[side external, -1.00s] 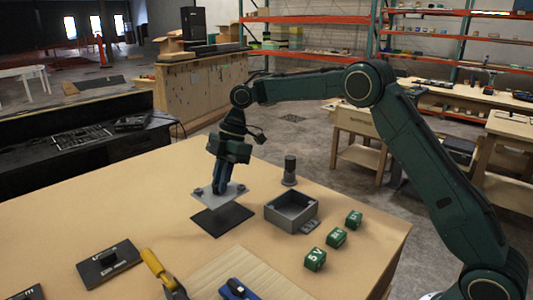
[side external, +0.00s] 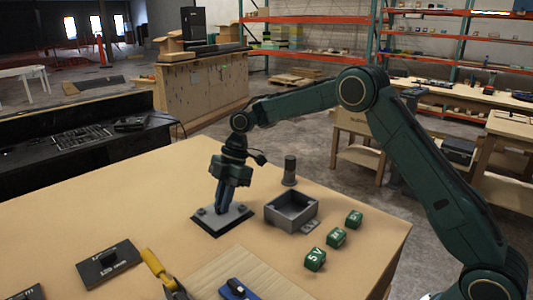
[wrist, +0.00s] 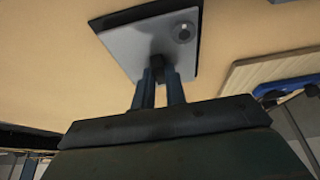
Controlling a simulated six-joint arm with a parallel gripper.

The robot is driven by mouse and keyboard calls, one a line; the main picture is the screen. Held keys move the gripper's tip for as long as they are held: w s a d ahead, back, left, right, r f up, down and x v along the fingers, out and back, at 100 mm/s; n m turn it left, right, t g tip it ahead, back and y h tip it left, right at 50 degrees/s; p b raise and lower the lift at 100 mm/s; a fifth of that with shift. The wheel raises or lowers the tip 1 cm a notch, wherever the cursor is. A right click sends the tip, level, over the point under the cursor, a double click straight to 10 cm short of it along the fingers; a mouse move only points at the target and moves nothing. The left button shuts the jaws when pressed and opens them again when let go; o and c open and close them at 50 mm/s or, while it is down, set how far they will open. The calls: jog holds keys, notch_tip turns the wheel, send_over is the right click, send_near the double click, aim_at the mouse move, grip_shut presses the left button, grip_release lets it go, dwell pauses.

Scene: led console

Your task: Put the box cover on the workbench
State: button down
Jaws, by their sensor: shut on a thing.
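My gripper (side external: 221,208) points down and is shut on the knob at the cover's middle. The open grey box (side external: 291,212) stands to the right, without a cover.
A dark grey cylinder (side external: 290,170) stands behind the box. Several green labelled cubes, one marked 5V (side external: 316,259), lie at the right. In front are a yellow-handled tool (side external: 155,264), a wooden board (side external: 215,280) and a black plate (side external: 108,264). The bench's back left is clear.

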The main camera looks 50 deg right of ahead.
aim_at(233, 206)
jog(key=shift+f, duration=0.15)
jog(key=c, duration=1.4)
grip_release()
jog(key=shift+c, duration=0.2)
jog(key=v, duration=0.8)
